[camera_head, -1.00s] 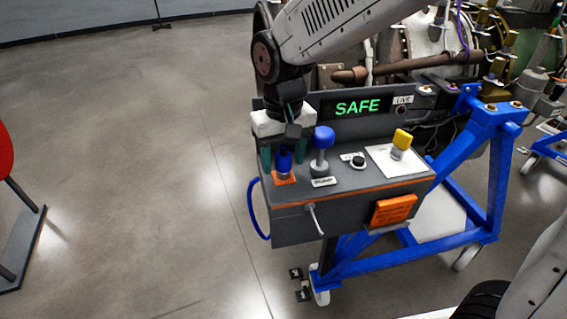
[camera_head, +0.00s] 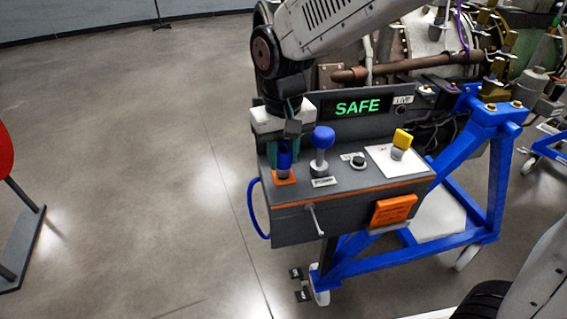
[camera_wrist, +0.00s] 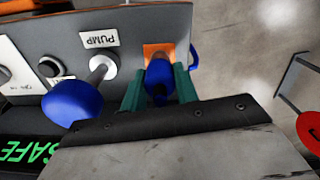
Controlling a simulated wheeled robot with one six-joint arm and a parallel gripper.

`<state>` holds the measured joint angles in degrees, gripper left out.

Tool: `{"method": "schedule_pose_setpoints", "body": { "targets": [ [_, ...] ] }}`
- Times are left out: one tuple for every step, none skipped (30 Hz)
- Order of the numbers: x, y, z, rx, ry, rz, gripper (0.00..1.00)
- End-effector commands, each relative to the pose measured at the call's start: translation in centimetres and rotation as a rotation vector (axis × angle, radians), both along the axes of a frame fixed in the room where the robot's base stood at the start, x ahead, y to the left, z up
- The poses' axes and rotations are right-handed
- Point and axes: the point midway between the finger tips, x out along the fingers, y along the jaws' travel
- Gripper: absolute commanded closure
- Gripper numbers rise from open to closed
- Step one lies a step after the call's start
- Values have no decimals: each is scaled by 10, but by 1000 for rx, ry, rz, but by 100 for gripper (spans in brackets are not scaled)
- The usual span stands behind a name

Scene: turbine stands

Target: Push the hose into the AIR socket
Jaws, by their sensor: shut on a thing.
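The blue hose end (camera_head: 284,160) stands upright over the orange patch (camera_head: 286,181) at the left end of the grey console. It also shows in the wrist view (camera_wrist: 159,76), between two green fingers. My gripper (camera_head: 284,153) points down and is shut on the blue hose end. A blue hose loop (camera_head: 254,212) hangs off the console's left side. I read no AIR label, and the socket itself is not clearly visible. I cannot tell whether the hose end is seated or just above the patch.
A blue-knobbed lever (camera_head: 322,142) marked PUMP stands close right of my gripper. Beyond it are a black knob (camera_head: 358,161) and a yellow switch (camera_head: 401,141). The SAFE display (camera_head: 358,107) rises behind. Open floor (camera_head: 130,160) lies to the left.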

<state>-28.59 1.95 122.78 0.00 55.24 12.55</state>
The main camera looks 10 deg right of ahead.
Motion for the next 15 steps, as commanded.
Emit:
{"method": "schedule_pose_setpoints", "body": {
  "targets": [
    [0,0,2,0,-1,0,100],
    [0,0,2,0,-1,0,100],
    [0,0,3,0,-1,0,100],
    [0,0,4,0,-1,0,100],
    [0,0,5,0,0,0,100],
    [0,0,5,0,0,0,100],
    [0,0,5,0,0,0,100],
    [0,0,5,0,0,0,100],
    [0,0,5,0,0,0,100],
    [0,0,5,0,0,0,100],
    [0,0,5,0,0,0,100],
    [0,0,5,0,0,0,100],
    [0,0,6,0,0,0,100],
    [0,0,7,0,0,0,100],
    [0,0,8,0,0,0,100]
  ]
}}
